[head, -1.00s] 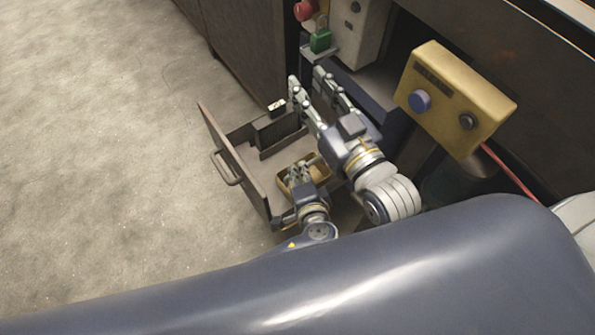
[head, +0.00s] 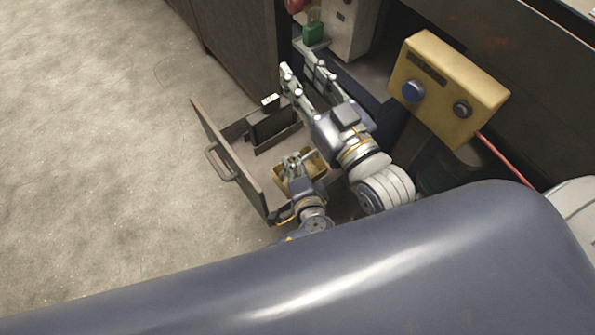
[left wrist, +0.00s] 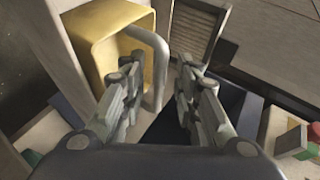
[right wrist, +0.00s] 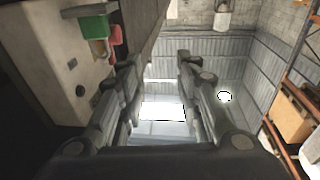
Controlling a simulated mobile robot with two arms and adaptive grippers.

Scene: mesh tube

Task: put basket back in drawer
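The small yellow basket (head: 318,163) is over the right part of the open drawer (head: 228,163) in the head view. I cannot tell whether it rests on the drawer floor. In the left wrist view the basket (left wrist: 103,45) is upper left, with its grey handle (left wrist: 160,65) reaching between my fingers. My left gripper (head: 294,162) is at the basket and hides part of it. Its fingers (left wrist: 157,78) stand apart in the left wrist view, not clamped on the handle. My right gripper (head: 305,72) is open and empty, above and behind the drawer; its fingers (right wrist: 155,65) are apart.
A dark box (head: 270,125) stands at the drawer's back. A yellow control box (head: 450,88) with a blue button is right of my right arm. Open floor (head: 100,150) lies left.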

